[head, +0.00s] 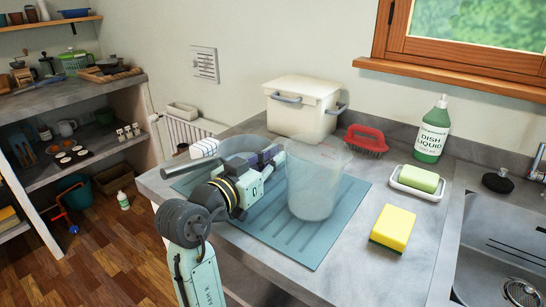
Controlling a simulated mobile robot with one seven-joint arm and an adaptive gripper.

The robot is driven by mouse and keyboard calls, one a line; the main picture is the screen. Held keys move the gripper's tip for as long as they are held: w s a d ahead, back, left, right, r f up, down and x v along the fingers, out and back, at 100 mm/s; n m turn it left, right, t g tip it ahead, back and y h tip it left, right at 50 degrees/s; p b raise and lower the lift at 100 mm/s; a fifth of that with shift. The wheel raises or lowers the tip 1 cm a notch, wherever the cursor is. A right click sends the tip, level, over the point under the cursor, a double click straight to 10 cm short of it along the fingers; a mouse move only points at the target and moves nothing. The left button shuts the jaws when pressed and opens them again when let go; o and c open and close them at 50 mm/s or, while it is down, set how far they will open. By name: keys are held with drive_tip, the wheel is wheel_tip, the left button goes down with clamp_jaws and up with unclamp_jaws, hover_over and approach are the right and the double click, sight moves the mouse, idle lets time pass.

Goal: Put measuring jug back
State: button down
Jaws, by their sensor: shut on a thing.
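The measuring jug (314,186) is a tall, clear, slightly frosted vessel, upright over the blue-green ribbed mat (290,242) on the grey counter. My gripper (279,156) reaches in from the left and is shut on the jug at its left side, near the upper part. The jug hides part of the fingertips. I cannot tell whether the jug's base touches the mat or is just above it.
A cream lidded box (300,112), red brush (366,137), dish liquid bottle (432,132), soap dish (408,190) and yellow sponge (393,228) surround the mat. The sink (505,245) is right.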

drive_tip(key=shift+f, duration=0.2)
drive_tip(key=shift+s+f+b, duration=0.1)
drive_tip(key=shift+f+b, duration=0.55)
drive_tip(key=shift+f, duration=0.1)
drive_tip(key=c, duration=1.8)
unclamp_jaws()
drive_tip(key=shift+f, duration=0.1)
drive_tip(key=shift+o, duration=0.2)
drive_tip(key=shift+r, duration=0.25)
drive_tip(key=v, duration=0.4)
drive_tip(key=b+v, duration=0.1)
drive_tip(key=v, duration=0.3)
drive_tip(key=r+v, duration=0.1)
drive_tip(key=v, duration=0.3)
drive_tip(key=shift+r+b, duration=0.1)
drive_tip(key=shift+b, duration=0.2)
